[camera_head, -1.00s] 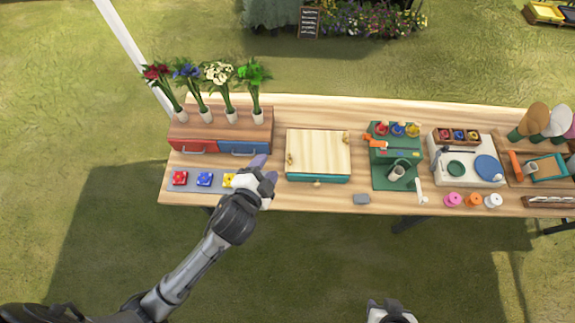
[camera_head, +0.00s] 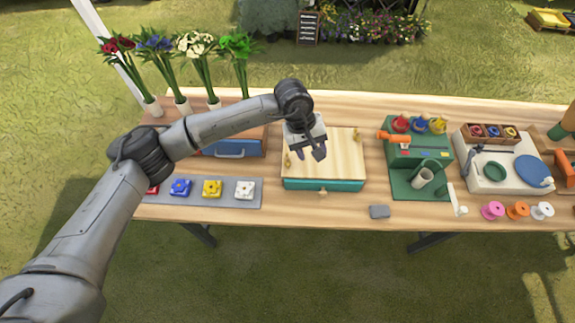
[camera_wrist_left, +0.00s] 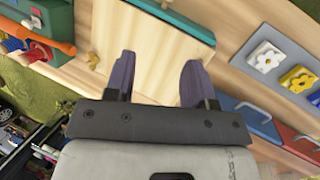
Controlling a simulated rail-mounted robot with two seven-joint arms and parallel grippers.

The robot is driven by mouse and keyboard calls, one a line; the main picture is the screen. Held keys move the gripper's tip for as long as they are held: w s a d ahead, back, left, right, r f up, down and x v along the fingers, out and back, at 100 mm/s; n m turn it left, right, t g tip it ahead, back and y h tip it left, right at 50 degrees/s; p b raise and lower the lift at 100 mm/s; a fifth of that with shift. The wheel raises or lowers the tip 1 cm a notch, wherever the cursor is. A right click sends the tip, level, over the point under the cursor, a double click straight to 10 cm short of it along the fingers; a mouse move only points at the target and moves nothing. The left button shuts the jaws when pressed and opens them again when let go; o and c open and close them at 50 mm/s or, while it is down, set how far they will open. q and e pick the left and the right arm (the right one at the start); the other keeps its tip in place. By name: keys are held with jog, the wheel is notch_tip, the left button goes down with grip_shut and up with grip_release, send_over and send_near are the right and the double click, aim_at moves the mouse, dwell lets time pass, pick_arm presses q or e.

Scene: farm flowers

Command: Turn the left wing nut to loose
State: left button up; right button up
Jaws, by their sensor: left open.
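A pale wooden board (camera_head: 335,158) lies on a teal-fronted box (camera_head: 325,185) on the table. The small gold left wing nut (camera_head: 287,162) is at the board's left edge. The gold right wing nut (camera_head: 357,136) is at its far right corner. It also shows in the left wrist view (camera_wrist_left: 92,60), where I cannot make out the left nut. My left gripper (camera_head: 310,154) is open and empty, fingers pointing down over the board, right of the left wing nut and apart from it. It also shows in the left wrist view (camera_wrist_left: 158,72). My right gripper is out of view.
Left of the board stand a blue-fronted drawer (camera_head: 232,148), flower vases (camera_head: 182,106) and a grey mat (camera_head: 212,198) with coloured flower blocks. A green stand (camera_head: 405,184) is to the right. A grey block (camera_head: 379,211) lies near the front edge.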

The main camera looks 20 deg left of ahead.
aim_at(288, 159)
pick_arm(q)
jog(key=w+a+m+y+b, duration=0.1)
jog(key=w+a+y, duration=0.25)
jog(key=a, duration=0.45)
jog(key=shift+y, duration=0.25)
jog(key=f, duration=1.3)
jog(key=shift+s+d+f+b, duration=0.1)
jog(key=shift+s+f+b, duration=0.2)
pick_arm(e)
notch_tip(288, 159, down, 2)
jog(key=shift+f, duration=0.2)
pick_arm(q)
jog(key=c, duration=0.9)
